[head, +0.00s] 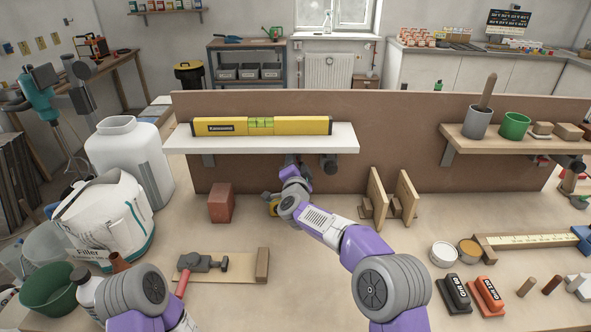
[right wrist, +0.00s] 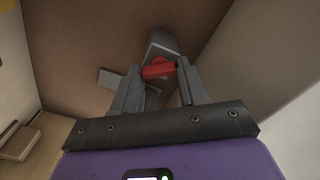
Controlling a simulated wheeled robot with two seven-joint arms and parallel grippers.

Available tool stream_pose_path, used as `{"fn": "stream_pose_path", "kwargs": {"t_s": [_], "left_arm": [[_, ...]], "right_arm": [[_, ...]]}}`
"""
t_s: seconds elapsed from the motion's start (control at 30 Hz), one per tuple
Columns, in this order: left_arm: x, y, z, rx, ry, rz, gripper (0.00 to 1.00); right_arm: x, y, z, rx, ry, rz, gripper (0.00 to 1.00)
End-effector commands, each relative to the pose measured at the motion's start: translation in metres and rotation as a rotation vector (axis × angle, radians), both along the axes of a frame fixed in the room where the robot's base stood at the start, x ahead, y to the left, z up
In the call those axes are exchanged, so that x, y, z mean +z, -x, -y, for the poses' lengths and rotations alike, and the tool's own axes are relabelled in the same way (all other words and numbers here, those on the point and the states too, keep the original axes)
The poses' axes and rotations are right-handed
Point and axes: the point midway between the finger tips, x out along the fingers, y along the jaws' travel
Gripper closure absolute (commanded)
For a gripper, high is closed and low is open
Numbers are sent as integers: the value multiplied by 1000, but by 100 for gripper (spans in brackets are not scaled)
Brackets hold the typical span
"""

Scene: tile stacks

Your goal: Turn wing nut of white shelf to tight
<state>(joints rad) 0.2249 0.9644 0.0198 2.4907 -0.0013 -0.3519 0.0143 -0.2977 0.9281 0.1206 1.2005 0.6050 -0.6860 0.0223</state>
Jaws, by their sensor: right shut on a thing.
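The white shelf (head: 262,143) is fixed to the brown upright board, with a yellow spirit level (head: 262,125) lying on it. My right gripper (head: 293,165) reaches up under the shelf, and its fingers are mostly hidden there by my arm. In the right wrist view, my right gripper (right wrist: 159,72) is shut on the red wing nut (right wrist: 158,71), one finger at each end. The wing nut lies roughly crosswise in that view, in front of a grey bracket (right wrist: 162,46). Of my left arm only links show at the lower left; its gripper is out of view.
A brown brick (head: 221,203) stands left of my right arm, and wooden brackets (head: 378,198) stand right of it. A second shelf (head: 500,147) holds cups and blocks. Bench space is clear around the middle.

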Motion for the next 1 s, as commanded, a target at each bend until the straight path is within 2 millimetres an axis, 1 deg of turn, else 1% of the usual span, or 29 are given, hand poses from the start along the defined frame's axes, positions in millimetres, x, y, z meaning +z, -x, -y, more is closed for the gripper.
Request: {"fn": "stream_pose_path", "kwargs": {"t_s": [0.03, 0.2, 0.5, 0.7, 1.0], "left_arm": [[-7, 0, 0, 0, 0, 0, 57], [-16, 0, 0, 0, 0, 0, 57], [-23, 0, 0, 0, 0, 0, 57], [-25, 0, 0, 0, 0, 0, 57], [-25, 0, 0, 0, 0, 0, 57]], "right_arm": [[-4, 0, 0, 0, -48, -1, 88], [-4, 0, 0, 1, -202, -3, 88], [-4, 0, 0, 1, -423, -4, 88], [-3, 0, 0, 1, -514, -4, 88], [-3, 0, 0, 2, -565, -3, 88]]}}
